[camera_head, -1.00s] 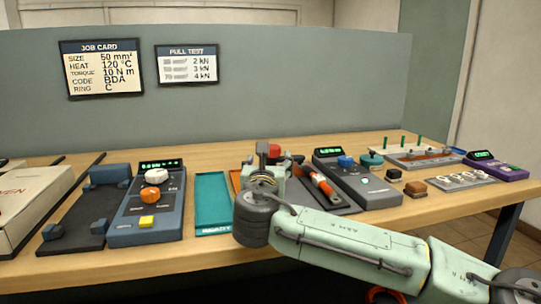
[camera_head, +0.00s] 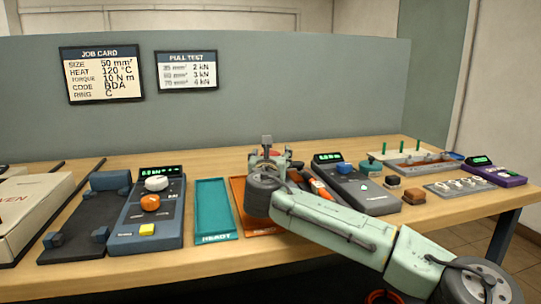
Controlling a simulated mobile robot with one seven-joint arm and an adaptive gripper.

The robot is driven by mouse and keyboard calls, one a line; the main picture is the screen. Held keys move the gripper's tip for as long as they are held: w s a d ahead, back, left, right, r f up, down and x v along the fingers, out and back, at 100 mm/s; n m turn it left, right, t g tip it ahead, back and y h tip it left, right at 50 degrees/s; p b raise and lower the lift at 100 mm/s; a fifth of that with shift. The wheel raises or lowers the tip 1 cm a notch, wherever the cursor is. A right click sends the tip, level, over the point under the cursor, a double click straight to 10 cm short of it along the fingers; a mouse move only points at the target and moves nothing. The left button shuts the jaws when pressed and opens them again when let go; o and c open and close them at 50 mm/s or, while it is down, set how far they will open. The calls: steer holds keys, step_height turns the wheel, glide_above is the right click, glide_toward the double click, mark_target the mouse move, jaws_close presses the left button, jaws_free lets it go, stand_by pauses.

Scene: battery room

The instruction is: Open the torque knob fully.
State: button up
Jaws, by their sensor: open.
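I cannot read a label marking the torque knob. A blue knob (camera_head: 345,168) sits on the dark grey unit (camera_head: 372,200) with a green display, right of my gripper. A white knob (camera_head: 157,183) and an orange knob (camera_head: 150,203) sit on the blue unit (camera_head: 125,240) at the left, also with a green display. My gripper (camera_head: 267,143) is open above the back middle of the bench, between these units and apart from their knobs. My wrist hides part of the bench below it.
A teal tray (camera_head: 213,232) lies left of my wrist and an orange tray (camera_head: 239,192) is partly behind it. A dark cradle (camera_head: 70,248) is at far left. Small blocks, a rack (camera_head: 425,165) and a purple unit (camera_head: 497,174) stand right. A grey partition (camera_head: 290,90) closes the back.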

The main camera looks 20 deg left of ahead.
steer(key=shift+c, duration=0.4)
jaws_close()
stand_by(0.4)
